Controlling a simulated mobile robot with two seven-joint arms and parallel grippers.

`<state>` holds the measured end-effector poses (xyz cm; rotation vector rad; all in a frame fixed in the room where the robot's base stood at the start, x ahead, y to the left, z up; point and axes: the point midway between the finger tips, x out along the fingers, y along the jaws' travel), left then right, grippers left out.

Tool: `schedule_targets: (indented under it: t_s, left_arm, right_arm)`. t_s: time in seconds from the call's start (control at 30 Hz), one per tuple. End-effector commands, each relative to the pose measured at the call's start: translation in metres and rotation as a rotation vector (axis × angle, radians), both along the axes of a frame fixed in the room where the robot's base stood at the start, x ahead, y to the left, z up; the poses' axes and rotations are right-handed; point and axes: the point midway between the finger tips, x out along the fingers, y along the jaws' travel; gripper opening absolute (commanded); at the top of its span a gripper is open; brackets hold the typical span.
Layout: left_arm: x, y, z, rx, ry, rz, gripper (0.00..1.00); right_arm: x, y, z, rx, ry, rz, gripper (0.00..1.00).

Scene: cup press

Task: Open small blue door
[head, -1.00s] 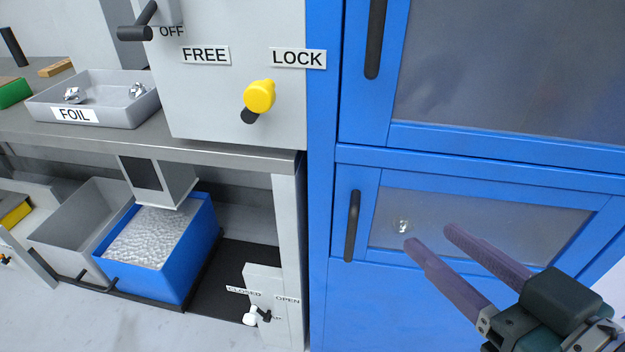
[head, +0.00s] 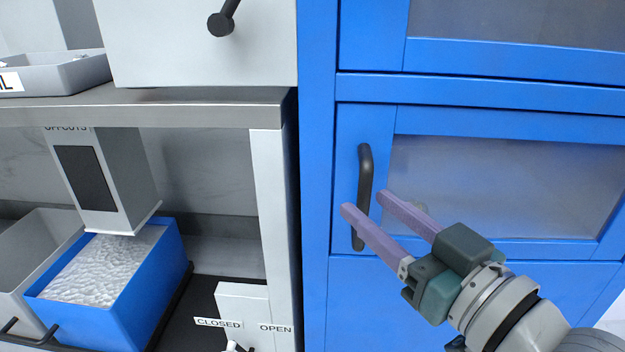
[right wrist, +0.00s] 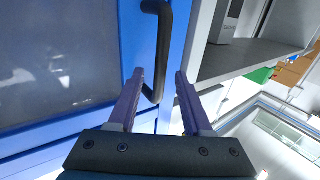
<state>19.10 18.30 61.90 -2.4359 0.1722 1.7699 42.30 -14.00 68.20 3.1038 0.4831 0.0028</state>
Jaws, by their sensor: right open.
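The small blue door (head: 365,115) has a frosted window and is closed in its blue cabinet. Its black vertical bar handle (head: 365,170) is on the door's left side. My right gripper (head: 363,201) is open and empty, with its purple fingers around the lower part of the handle in the head view. In the right wrist view, the handle (right wrist: 163,45) comes down toward the gap between the open fingers (right wrist: 160,78), nearer the left one. I cannot tell whether a finger touches it. My left gripper is not in view.
A larger blue door (head: 480,55) is above the small one. To the left is a grey counter (head: 180,105) with a blue bin (head: 110,300) and a grey bin (head: 40,240) below. A CLOSED/OPEN lever block (head: 243,298) stands low beside the cabinet.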

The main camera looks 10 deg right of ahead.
Motion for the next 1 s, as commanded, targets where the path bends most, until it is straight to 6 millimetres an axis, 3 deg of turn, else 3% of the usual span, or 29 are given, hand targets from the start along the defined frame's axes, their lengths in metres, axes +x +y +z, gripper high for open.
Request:
schedule_targets:
  t_s: [0.2,0.5,0.93,1.0]
  left_arm:
    - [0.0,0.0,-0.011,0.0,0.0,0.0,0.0]
    - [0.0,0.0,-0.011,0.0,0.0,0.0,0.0]
    - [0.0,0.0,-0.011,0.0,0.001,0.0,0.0]
    - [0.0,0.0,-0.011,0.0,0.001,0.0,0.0]
  right_arm:
    - [0.023,0.007,-0.001,0.001,0.0,0.0,0.5]
    - [0.026,0.008,0.0,0.001,0.001,0.0,0.5]
    - [0.025,0.008,0.0,0.001,0.001,0.0,0.02]
    - [0.025,0.008,0.0,0.001,0.001,0.0,0.0]
